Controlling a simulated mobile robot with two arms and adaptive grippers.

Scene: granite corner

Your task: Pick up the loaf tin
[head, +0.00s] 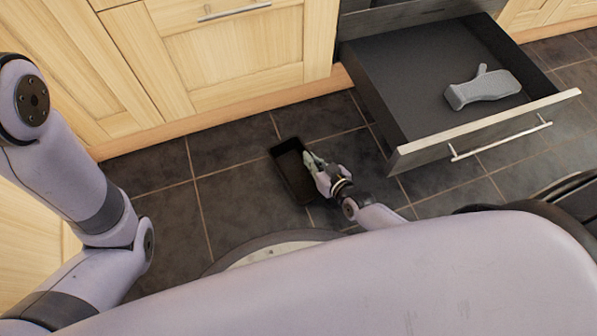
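The loaf tin (291,174) is a dark, oblong, open-topped tin on the dark floor tiles, near the middle of the head view. My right gripper (311,162) is at the tin's right long side, with its fingertips at or over the rim. The gripper is small and seen from behind and above, so I cannot tell whether its fingers are closed on the rim. My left arm comes in at the left, but its gripper is not in view.
An open dark drawer (420,80) juts out at the upper right, with a grey object (482,89) lying in it. Its front panel (480,130) has a bar handle. Pale wooden cabinets (225,60) stand behind. Tiled floor left of the tin is clear.

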